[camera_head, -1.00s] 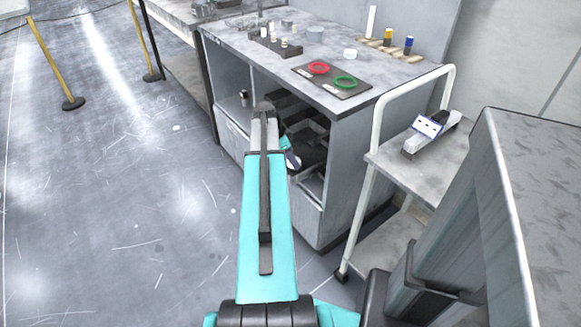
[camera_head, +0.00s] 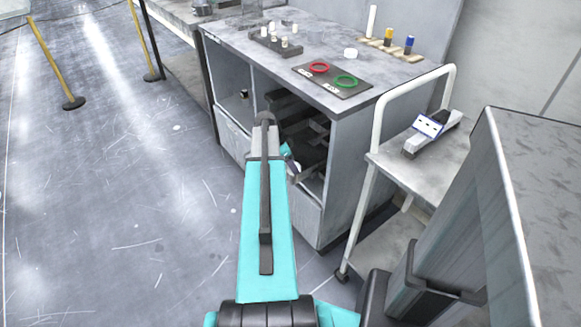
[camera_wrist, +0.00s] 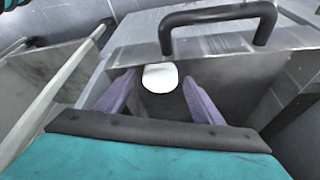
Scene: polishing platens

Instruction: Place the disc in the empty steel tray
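A white disc (camera_wrist: 160,77) shows in the wrist view between the two purple-grey fingertips of my gripper (camera_wrist: 160,84). Behind and below the disc is a grey steel box-like tray (camera_wrist: 225,75), with a thick black handle (camera_wrist: 215,16) beyond the disc. No other object shows inside it. In the head view my gripper (camera_head: 293,163) is at the open cabinet front, mostly hidden by my own arm, so the contact is unclear there.
The grey bench (camera_head: 240,42) carries a dark board with red (camera_head: 318,67) and green rings (camera_head: 346,81), several small white pieces and a white round piece (camera_head: 350,53). A white-railed cart (camera_head: 420,170) stands at right. The floor at left is clear, with posts beyond.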

